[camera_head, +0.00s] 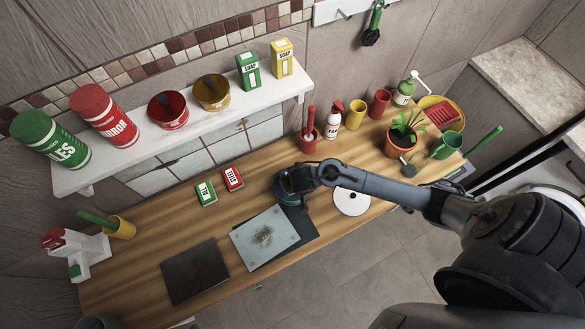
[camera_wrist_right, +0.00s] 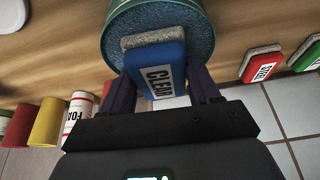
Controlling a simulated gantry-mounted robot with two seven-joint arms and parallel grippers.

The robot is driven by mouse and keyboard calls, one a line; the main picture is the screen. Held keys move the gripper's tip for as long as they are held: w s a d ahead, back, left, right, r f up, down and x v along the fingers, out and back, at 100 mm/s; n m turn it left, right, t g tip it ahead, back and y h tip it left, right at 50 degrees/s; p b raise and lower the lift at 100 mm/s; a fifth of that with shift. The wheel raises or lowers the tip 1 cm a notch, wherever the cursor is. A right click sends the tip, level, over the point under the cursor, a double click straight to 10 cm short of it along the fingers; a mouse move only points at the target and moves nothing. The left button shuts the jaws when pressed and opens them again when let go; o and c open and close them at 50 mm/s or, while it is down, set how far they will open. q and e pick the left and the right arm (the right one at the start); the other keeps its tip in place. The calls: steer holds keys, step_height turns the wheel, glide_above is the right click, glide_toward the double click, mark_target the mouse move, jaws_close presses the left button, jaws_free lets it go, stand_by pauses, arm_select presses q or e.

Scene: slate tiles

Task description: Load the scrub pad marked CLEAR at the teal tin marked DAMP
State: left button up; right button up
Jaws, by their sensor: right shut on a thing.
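My right gripper (camera_head: 296,184) is shut on the blue scrub pad marked CLEAR (camera_wrist_right: 158,72). In the right wrist view the pad sits between the two dark fingers (camera_wrist_right: 162,88), its grey scrubbing face turned away from the palm. The teal tin (camera_wrist_right: 207,22) is right behind the pad, round, with a rough blue surface inside its rim. The pad overlaps the tin's opening; I cannot tell whether they touch. In the head view the teal tin (camera_head: 283,193) is largely covered by my right gripper, and the pad is hidden. The tin's marking is not visible. My left gripper is out of view.
A green pad (camera_head: 205,193) and a red pad (camera_head: 232,178) lie left of the tin. A stained pale plate (camera_head: 272,236) lies in front, a dark tile (camera_head: 194,271) further left. A white disc (camera_head: 351,201) is to the right. Bottles, cups and a plant (camera_head: 401,140) stand beyond.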

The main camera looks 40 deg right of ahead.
steer(key=shift+f, duration=0.1)
stand_by(0.4)
steer(key=shift+f+b, duration=0.35)
steer(key=shift+f, duration=0.05)
stand_by(0.3)
stand_by(0.5)
steer(key=shift+f, duration=0.15)
stand_by(0.7)
step_height(320, 180, up, 3)
steer(key=p, duration=0.4)
step_height(320, 180, up, 4)
steer(key=p, duration=0.4)
stand_by(0.8)
